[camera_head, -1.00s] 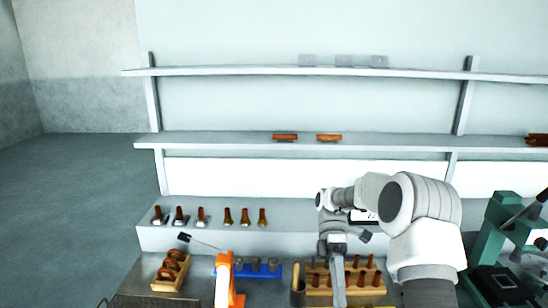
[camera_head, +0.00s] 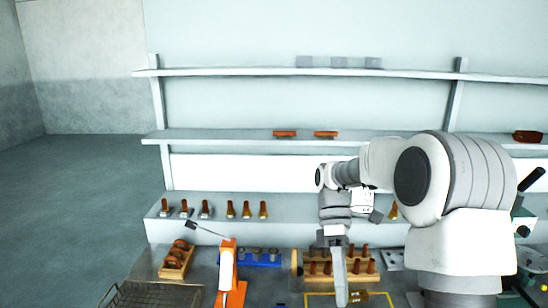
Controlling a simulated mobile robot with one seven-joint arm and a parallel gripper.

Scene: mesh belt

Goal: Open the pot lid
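I cannot make out a pot or a pot lid in the head view. My gripper (camera_head: 339,285) hangs down over the front of the workbench, in front of a wooden rack (camera_head: 371,277) with several brown-handled tools. Only one long grey finger shape shows, seen nearly edge-on, so its opening cannot be told. I see nothing clearly held in it. Below it, a yellow outline (camera_head: 318,294) marks the bench, with a small brown-gold object (camera_head: 357,296) in it, partly cut off by the frame.
An orange-and-white stand (camera_head: 229,270), a blue tray (camera_head: 262,263), a wooden box (camera_head: 175,262) and a wire basket (camera_head: 150,295) stand to the left. Several stamp-like tools (camera_head: 231,209) line the low ledge behind. A green machine (camera_head: 524,220) is partly hidden by my arm at right.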

